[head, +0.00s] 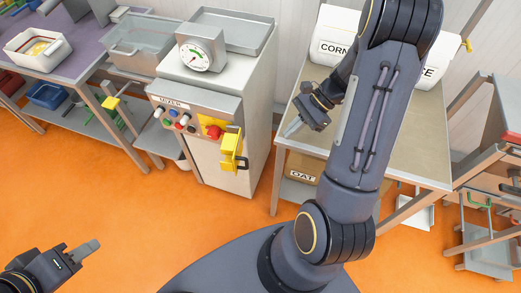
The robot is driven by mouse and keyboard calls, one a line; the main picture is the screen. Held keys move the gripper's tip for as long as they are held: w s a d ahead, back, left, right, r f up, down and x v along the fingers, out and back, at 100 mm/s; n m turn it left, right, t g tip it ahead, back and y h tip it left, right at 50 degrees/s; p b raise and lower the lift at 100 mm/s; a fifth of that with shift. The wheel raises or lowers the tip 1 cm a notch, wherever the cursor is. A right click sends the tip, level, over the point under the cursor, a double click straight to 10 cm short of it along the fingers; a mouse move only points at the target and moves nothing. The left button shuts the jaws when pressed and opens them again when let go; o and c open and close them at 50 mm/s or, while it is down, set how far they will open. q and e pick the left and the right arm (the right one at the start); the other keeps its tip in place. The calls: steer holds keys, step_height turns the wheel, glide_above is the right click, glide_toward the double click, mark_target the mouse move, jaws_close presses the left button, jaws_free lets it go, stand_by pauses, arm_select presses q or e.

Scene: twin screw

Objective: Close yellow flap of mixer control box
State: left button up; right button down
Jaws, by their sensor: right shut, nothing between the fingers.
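The mixer control box (178,104) is on the front of a pale metal cabinet, with several coloured knobs and a red button (213,132) showing. The yellow flap (229,149) stands swung out at the panel's right end, leaving the red button uncovered. My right gripper (292,128) is shut and empty, to the right of the flap and apart from it, over the left side of the bench. My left gripper (88,249) is low at the left, far from the box; whether its fingers are open cannot be made out.
A dial scale (195,56) and a metal tray (236,29) sit on the cabinet. A bench (420,154) with labelled white bins (335,38) stands at the right. A purple-topped table (88,38) is at the left. Orange floor (130,215) in front is clear.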

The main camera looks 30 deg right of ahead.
mark_target(238, 152)
steer(key=a+r+p+x, duration=0.1)
steer(key=a+r+x, duration=0.1)
steer(key=x, duration=1)
steer(key=shift+a+f, duration=0.15)
steer(key=shift+f, duration=0.05)
steer(key=shift+w+a, duration=0.1)
